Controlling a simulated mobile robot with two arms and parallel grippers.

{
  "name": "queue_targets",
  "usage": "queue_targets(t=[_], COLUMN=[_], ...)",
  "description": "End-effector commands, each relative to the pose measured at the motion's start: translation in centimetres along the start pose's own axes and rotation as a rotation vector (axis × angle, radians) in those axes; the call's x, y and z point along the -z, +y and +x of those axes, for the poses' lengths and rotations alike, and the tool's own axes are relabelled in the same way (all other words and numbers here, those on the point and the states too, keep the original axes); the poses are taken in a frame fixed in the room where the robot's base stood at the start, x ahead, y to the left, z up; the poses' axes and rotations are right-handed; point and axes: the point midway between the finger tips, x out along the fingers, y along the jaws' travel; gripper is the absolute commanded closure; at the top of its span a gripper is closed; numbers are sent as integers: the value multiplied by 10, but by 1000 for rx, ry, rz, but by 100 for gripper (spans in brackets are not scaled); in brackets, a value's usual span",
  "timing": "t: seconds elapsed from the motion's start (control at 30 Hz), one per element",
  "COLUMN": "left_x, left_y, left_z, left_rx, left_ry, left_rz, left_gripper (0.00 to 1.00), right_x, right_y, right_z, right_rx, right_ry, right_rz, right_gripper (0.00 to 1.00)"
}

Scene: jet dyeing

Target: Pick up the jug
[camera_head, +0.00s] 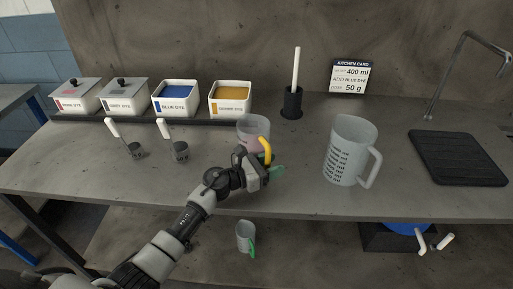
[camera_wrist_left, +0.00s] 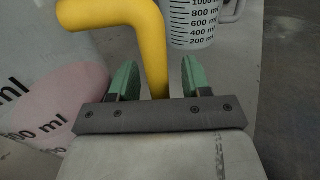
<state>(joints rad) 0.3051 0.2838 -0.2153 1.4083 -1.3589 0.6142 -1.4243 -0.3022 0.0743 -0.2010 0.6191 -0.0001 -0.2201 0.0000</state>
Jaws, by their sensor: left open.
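A small translucent jug (camera_head: 250,128) with a pinkish lower part and a yellow handle (camera_head: 265,148) stands on the counter, partly hidden by my left gripper (camera_head: 266,172). The left wrist view shows the jug's wall (camera_wrist_left: 45,85) close on the left. There, the yellow handle (camera_wrist_left: 148,40) passes between the green fingers of the open left gripper (camera_wrist_left: 158,80), with a gap visible on both sides. A larger clear jug (camera_head: 345,150) with printed marks and a white handle stands upright to the right. It also shows in the left wrist view (camera_wrist_left: 196,22). My right gripper is out of view.
Lidded and open dye boxes (camera_head: 175,97) line the back left, with two white-handled scoops (camera_head: 180,152) in front. A dark holder (camera_head: 292,103) with a white rod stands behind. A black drain mat (camera_head: 455,157) lies right; a green-handled jug (camera_head: 244,235) is below.

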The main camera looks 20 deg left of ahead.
Motion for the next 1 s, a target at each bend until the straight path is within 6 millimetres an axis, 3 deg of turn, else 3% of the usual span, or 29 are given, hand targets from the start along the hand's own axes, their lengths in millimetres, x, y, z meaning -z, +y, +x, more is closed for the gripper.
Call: queue_targets(t=[0.27, 0.6, 1.0], left_x=[1, 1, -2], left_y=[0, 0, 0], left_z=[5, 4, 5], left_rx=[0, 0, -1], left_ry=[1, 1, -3], left_rz=[-1, -1, 3], left_gripper=[52, 100, 100], right_x=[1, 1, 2], right_y=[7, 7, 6], right_z=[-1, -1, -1], right_rx=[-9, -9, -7], right_ry=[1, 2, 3], right_rz=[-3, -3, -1], right_gripper=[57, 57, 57])
